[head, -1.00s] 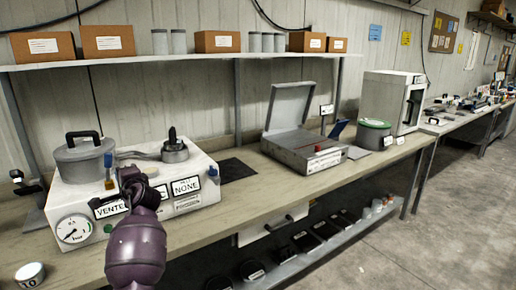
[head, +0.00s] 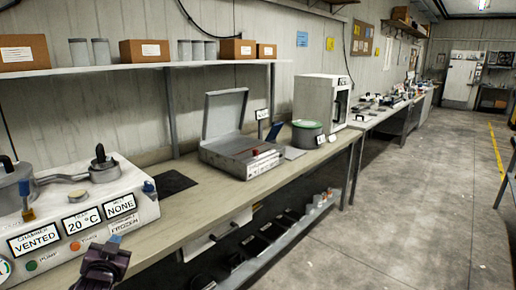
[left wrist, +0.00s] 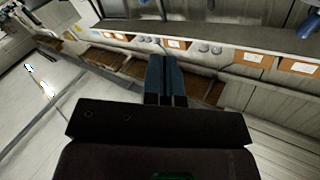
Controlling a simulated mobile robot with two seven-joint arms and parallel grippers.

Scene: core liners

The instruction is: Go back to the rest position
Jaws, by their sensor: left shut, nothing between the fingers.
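My left gripper (head: 114,240) is low at the left of the head view, in front of the bench edge and just below the white machine's front. In the left wrist view the shut fingers (left wrist: 164,80) point toward a shelf with boxes and hold nothing. The white machine (head: 140,217) sits on the bench (head: 200,209) with signs reading VENTED, 20 °C, NONE and FROZEN. My right gripper shows in neither view.
An open grey case (head: 240,155), a green-topped drum (head: 307,134) and a white cabinet (head: 318,102) stand along the bench. A lower shelf (head: 285,243) holds dark items. The floor (head: 410,215) to the right is clear.

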